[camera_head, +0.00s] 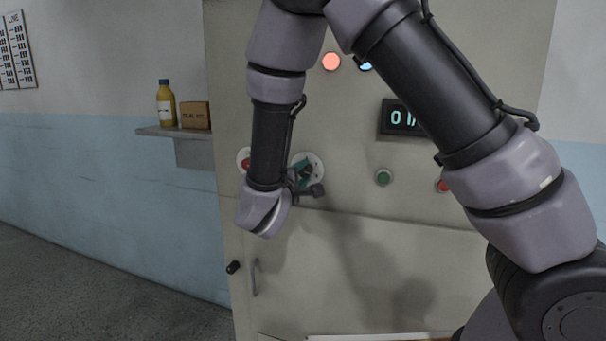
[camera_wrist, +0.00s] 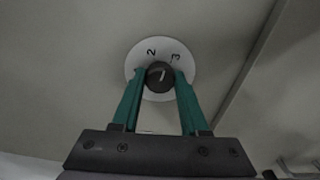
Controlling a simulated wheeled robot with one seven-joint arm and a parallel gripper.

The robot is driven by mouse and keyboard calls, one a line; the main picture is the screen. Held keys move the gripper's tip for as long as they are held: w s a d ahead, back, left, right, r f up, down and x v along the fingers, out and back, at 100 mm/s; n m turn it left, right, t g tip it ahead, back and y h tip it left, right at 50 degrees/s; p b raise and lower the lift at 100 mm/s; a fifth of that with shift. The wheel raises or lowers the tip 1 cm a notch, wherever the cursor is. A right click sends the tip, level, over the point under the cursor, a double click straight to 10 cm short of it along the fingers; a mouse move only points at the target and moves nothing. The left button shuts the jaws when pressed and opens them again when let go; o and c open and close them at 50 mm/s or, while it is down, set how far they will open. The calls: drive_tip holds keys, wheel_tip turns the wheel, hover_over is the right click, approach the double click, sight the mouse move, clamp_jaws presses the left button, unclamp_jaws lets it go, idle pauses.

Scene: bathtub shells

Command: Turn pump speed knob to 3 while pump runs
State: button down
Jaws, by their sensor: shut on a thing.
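The pump speed knob (camera_wrist: 160,76) is black with a white pointer line, on a round white dial plate (camera_wrist: 134,64) in the wrist view. The numbers 2 and 3 show at the plate's top. The pointer line aims up and slightly right, between 2 and 3. My gripper (camera_wrist: 159,80) has its two teal fingers shut on the knob, one on each side. In the head view the dial plate (camera_head: 318,161) shows behind my gripper (camera_head: 303,172), and the knob is hidden there.
The cabinet has a green button (camera_head: 384,177), a red button (camera_head: 442,186), and another red control (camera_head: 245,163) left of the dial. A red lamp (camera_head: 331,61) and a display (camera_head: 397,118), partly hidden by my arm, are above. A shelf (camera_head: 165,132) is left.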

drive_tip(key=shift+f+m, duration=0.1)
drive_tip(key=shift+m, duration=2.1)
drive_tip(key=shift+c, duration=2.1)
unclamp_jaws()
drive_tip(key=v, duration=1.1)
drive_tip(key=shift+d, duration=0.1)
